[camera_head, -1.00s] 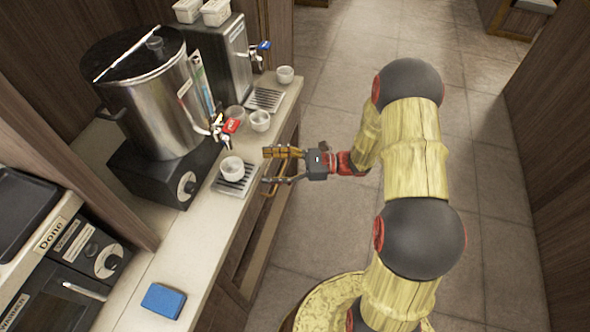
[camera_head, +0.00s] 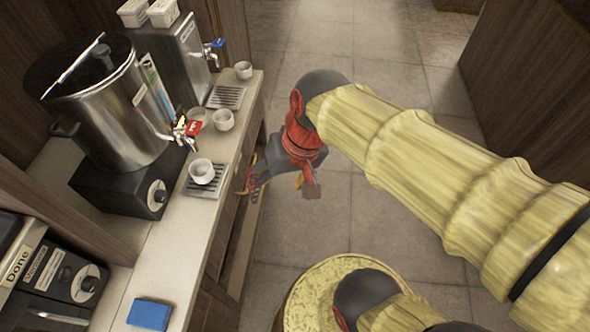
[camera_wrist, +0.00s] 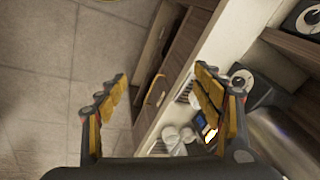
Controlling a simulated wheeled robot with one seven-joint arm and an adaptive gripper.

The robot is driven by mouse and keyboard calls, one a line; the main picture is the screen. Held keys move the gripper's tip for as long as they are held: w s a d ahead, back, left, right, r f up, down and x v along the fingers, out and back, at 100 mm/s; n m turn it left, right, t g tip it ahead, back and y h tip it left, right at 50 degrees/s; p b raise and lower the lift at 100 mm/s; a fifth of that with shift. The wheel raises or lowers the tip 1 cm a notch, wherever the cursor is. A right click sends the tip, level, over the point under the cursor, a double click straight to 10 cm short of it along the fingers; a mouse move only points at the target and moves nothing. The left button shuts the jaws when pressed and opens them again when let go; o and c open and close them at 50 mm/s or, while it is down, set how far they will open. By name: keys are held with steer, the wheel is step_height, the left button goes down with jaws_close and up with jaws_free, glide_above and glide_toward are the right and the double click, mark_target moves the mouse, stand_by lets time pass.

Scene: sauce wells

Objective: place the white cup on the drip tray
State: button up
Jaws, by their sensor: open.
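One white cup (camera_head: 201,172) stands on the slatted drip tray (camera_head: 207,192) below the large steel urn's tap. Another white cup (camera_head: 223,119) stands on the counter farther back, beside a greyer cup (camera_head: 195,116). A white cup (camera_head: 243,70) stands at the far end, just behind a second drip tray (camera_head: 226,97). I cannot tell which cup the task means. My gripper (camera_head: 272,186) is open and empty, off the counter's front edge, right of the near tray. In the wrist view, my gripper (camera_wrist: 160,78) has its fingers wide apart, with nothing between them.
The steel urn (camera_head: 107,105) stands on a black base, its tap over the counter. A second dispenser (camera_head: 183,58) carries white tubs. A blue sponge (camera_head: 149,314) lies at the counter's near end. Drawers (camera_wrist: 172,70) line the counter front. The floor to the right is clear.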

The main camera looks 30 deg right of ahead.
steer(key=d+r+n+t+h, duration=0.1)
steer(key=r, duration=0.1)
steer(key=s+d+r+n+t+h, duration=0.1)
steer(key=d+r+t, duration=0.1)
steer(key=shift+s+d, duration=0.15)
steer(key=shift+d, duration=0.05)
steer(key=shift+c, duration=0.6)
